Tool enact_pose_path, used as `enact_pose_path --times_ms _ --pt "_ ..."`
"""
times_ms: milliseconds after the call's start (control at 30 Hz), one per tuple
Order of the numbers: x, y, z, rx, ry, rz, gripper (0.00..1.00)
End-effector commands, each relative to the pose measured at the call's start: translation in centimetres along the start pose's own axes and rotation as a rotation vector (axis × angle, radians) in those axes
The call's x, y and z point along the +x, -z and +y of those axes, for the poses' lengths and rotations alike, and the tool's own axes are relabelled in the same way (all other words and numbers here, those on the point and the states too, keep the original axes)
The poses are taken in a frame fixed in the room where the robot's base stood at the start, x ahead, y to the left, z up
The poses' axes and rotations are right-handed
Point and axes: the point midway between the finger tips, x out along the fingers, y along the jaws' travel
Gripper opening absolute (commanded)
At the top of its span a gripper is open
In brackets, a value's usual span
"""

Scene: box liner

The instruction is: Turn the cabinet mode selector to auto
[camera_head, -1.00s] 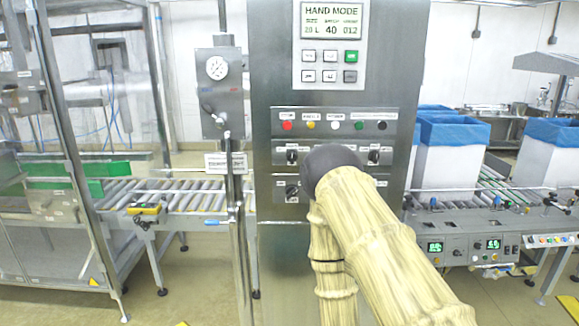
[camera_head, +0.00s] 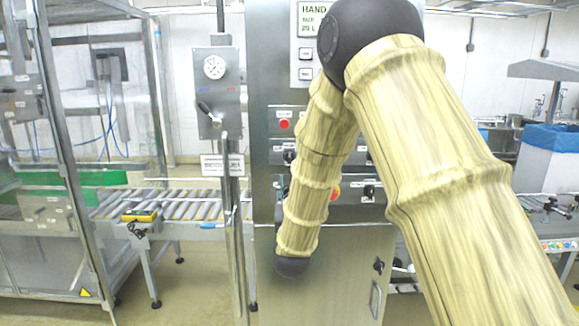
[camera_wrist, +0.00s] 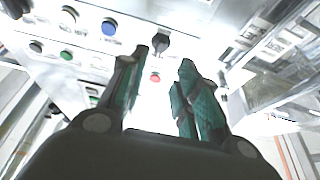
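The steel cabinet (camera_head: 345,235) stands in the middle of the head view, largely behind my arm. Its display (camera_head: 309,18) is partly covered; "HAND" can be read. Black rotary selectors show on its panels, one at the left (camera_head: 289,156) and one at the lower right (camera_head: 370,192). In the wrist view a black selector knob (camera_wrist: 160,43) lies just beyond the fingertips of my gripper (camera_wrist: 163,60). The gripper is open, its teal-padded fingers apart with nothing between them. Which selector this is, and its setting, I cannot tell. The head view hides my gripper behind my arm.
A red button (camera_wrist: 155,77) lies close to the knob, between the fingers in the wrist view. Blue (camera_wrist: 108,27) and green (camera_wrist: 66,55) buttons sit left. A gauge post (camera_head: 215,67) and roller conveyor (camera_head: 180,207) stand left of the cabinet.

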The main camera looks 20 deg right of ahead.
Motion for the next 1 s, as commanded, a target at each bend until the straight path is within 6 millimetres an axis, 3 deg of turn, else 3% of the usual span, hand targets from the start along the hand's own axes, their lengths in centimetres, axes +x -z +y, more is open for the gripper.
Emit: enact_pose_path --times_ms 167,700,1000 --pt "1.5 0.6 0.0 0.001 -0.004 0.012 0.32" --pt "9.4 0.6 0.0 0.001 -0.003 0.009 0.32" --pt "10.9 0.4 0.0 0.000 -0.002 0.008 0.32"
